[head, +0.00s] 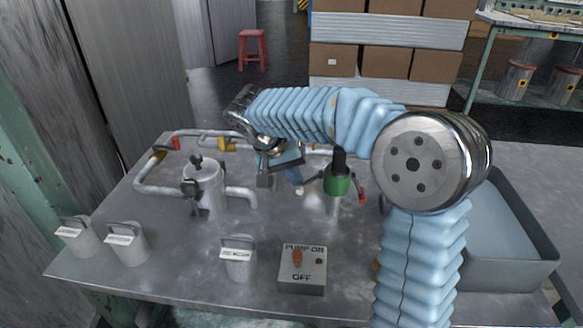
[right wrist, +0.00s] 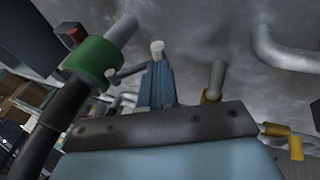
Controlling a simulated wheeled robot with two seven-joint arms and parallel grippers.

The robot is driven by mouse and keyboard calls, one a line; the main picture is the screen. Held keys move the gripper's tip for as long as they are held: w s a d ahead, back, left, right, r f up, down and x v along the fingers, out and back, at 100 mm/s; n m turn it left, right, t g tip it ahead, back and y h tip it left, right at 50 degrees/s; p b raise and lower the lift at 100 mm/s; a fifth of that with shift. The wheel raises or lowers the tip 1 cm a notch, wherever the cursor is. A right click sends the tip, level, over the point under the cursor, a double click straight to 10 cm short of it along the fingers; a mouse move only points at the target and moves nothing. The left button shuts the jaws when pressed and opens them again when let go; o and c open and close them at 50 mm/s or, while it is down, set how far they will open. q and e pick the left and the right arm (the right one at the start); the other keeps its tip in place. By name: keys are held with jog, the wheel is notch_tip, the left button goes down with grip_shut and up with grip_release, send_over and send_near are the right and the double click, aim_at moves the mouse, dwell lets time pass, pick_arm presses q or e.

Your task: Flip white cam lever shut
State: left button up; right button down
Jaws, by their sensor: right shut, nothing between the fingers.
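My right gripper (head: 296,182) reaches in from the right over the middle of the bench, fingers pointing down and closed together with nothing between them. In the right wrist view its blue-grey fingers (right wrist: 158,84) stand up beyond the dark palm bar. A small white knob (head: 299,191), seemingly the white cam lever's end, shows right at the fingertips. It also shows in the right wrist view (right wrist: 157,47); I cannot tell if they touch. The rest of the lever is hidden. A green collar (head: 337,185) with a black top stands just right of the gripper. My left gripper is not in view.
A metal pot with black clamps (head: 203,178) and grey pipes (head: 150,189) stand left of the gripper. Lidded canisters (head: 127,245) and a pump switch box (head: 302,276) line the front. A grey tray (head: 515,220) is at the right.

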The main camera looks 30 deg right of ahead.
jog(key=shift+f+g+h, duration=0.3)
jog(key=shift+f+h, duration=0.1)
jog(key=shift+f, duration=0.3)
jog(key=shift+r, duration=0.1)
jog(key=shift+r+p, duration=0.6)
jog(key=shift+r, duration=0.15)
